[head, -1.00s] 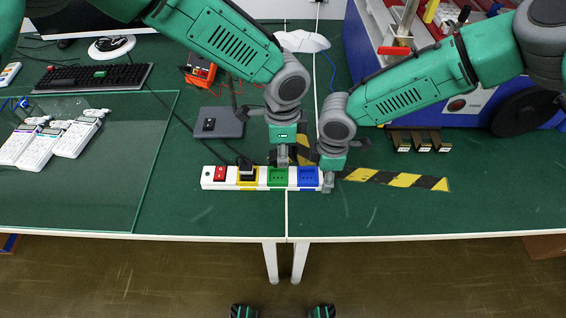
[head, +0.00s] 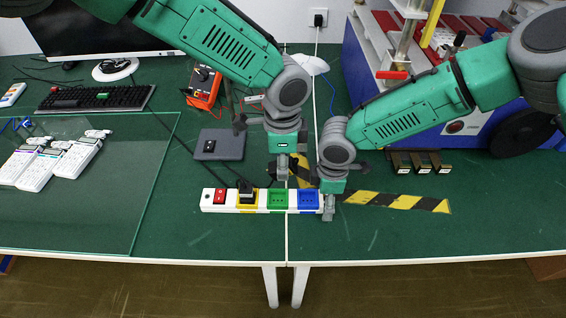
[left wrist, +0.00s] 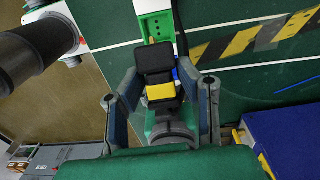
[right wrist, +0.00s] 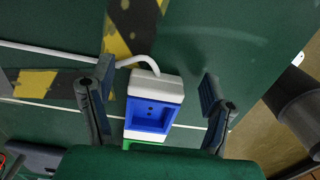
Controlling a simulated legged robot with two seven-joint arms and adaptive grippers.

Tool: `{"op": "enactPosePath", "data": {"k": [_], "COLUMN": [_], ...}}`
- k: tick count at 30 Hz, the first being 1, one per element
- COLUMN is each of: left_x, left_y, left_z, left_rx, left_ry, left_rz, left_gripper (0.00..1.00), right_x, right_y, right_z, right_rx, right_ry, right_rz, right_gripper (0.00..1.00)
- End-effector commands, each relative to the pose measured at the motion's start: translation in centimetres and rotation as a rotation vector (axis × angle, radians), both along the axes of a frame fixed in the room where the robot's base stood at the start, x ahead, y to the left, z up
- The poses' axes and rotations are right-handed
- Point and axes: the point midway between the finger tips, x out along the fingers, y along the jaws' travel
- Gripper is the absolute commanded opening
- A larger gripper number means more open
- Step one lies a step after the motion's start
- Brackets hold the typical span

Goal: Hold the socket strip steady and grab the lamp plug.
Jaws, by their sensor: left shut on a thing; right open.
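The white socket strip (head: 228,209) lies near the front edge, with a red switch and yellow, green and blue sockets. A black plug (head: 246,190) stands on the yellow socket. My left gripper (head: 285,175) is above the strip near the green socket, shut on a black plug-like block with a yellow part (left wrist: 155,62). A dark cable runs beside it in the left wrist view, and the block hides part of the blue socket. My right gripper (head: 330,208) is at the strip's right end. Its open fingers stand either side of the blue socket (right wrist: 152,116) in the right wrist view.
A glass sheet with white devices (head: 75,160) covers the left. A dark box (head: 218,146) and an orange meter (head: 204,88) lie behind the strip. Striped tape (head: 395,201) and a blue machine (head: 475,120) are at right. The front middle is clear.

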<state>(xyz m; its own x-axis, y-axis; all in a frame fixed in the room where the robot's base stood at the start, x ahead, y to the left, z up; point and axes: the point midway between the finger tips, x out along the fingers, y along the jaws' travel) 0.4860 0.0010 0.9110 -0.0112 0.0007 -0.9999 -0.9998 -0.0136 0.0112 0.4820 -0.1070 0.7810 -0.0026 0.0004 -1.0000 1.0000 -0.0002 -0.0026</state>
Motion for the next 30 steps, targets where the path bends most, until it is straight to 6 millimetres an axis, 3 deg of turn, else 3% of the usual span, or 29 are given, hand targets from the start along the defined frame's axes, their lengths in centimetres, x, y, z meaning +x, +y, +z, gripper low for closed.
{"op": "enactPosePath", "data": {"k": [18,30], "left_x": [0.0,0.0], "left_y": [0.0,0.0], "left_z": [0.0,0.0], "left_rx": [0.000,0.000], "left_ry": [0.000,0.000], "left_rz": [0.000,0.000], "left_gripper": [0.00,0.00], "right_x": [0.2,0.2], "right_y": [-0.1,-0.1], "right_z": [10.6,11.6], "right_rx": [0.000,0.000], "right_ry": [0.000,0.003], "right_rz": [0.001,0.000], "right_gripper": [0.72,0.72]}}
